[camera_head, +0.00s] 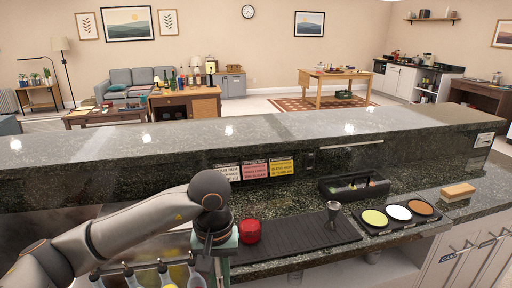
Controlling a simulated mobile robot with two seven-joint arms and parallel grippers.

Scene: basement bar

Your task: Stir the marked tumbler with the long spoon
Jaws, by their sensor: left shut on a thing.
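My left gripper (216,252) points down at the front edge of the bar's work counter. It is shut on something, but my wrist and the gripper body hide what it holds. A red round object (250,231) stands just to the right of the gripper, at the left end of a black ribbed mat (300,243). I cannot make out a long spoon or a marked tumbler. My right gripper is not in view.
A metal jigger (333,212) stands on the mat. To its right are a black caddy (352,188), a tray with three coloured discs (398,212) and a sponge-like block (457,192). The raised bar ledge (280,130) runs behind.

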